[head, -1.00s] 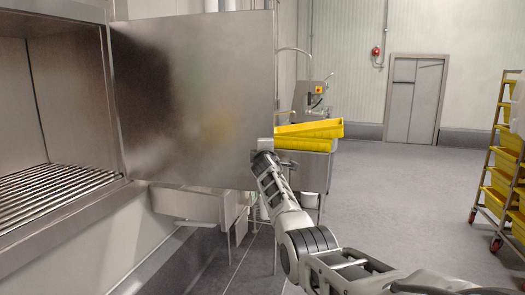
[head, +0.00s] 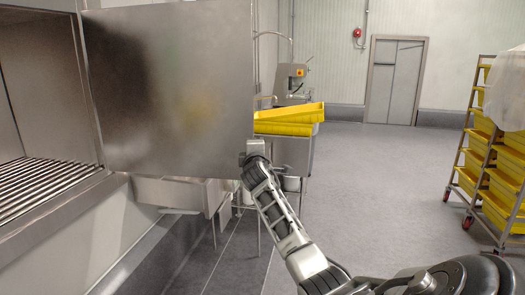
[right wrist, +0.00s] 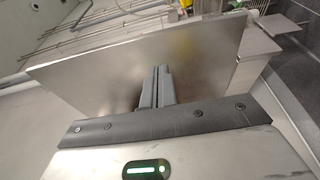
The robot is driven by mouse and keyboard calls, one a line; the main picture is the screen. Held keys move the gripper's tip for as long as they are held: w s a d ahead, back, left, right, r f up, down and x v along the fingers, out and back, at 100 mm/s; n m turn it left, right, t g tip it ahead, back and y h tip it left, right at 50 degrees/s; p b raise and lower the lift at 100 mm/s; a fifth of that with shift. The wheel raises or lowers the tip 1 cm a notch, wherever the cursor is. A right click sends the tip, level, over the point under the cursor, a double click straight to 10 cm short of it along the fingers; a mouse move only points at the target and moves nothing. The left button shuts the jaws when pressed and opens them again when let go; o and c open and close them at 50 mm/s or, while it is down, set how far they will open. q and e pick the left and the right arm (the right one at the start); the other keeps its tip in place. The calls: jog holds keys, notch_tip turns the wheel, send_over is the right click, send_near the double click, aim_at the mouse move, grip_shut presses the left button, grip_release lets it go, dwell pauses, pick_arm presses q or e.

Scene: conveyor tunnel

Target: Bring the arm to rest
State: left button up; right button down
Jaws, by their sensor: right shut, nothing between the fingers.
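My right arm comes in from the lower right in the head view, stretched forward. Its gripper end (head: 248,150) is by the right edge of the open steel door (head: 170,90). In the right wrist view the two fingers (right wrist: 157,80) are together with nothing between them. The steel panel (right wrist: 205,55) lies beyond them; I cannot tell whether they touch it. My left gripper is not in view.
The tunnel opening with its roller bed (head: 45,185) is at the left. Yellow trays (head: 288,128) sit on a steel stand beyond the door. A wheeled rack of yellow crates (head: 480,155) stands right. The floor (head: 380,190) between is clear.

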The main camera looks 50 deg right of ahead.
jog(key=shift+s+a, duration=0.2)
jog(key=shift+s, duration=0.7)
jog(key=shift+s+a, duration=0.2)
jog(key=shift+s, duration=0.65)
jog(key=s+a+f+y, duration=0.2)
jog(key=a+f+y, duration=0.2)
jog(key=a+f, duration=0.75)
jog(key=s+a+f+y, duration=0.3)
jog(key=a+f+y, duration=0.2)
jog(key=a+f, duration=0.65)
jog(key=s+a+f+m+g+y, duration=0.1)
jog(key=s+a+f+m+y, duration=0.1)
jog(key=s+a+f, duration=0.2)
jog(key=s+a+f+m+y, duration=0.2)
jog(key=s+a+f, duration=0.2)
jog(key=s+a, duration=0.5)
jog(key=s+a+f+m+g+y, duration=0.1)
jog(key=s+a+f+m+y, duration=0.1)
jog(key=s+a+f, duration=0.2)
jog(key=s+a, duration=0.3)
jog(key=a, duration=0.2)
jog(key=shift+s+f+g+y, duration=0.3)
jog(key=shift+s, duration=0.05)
jog(key=shift+d, duration=0.1)
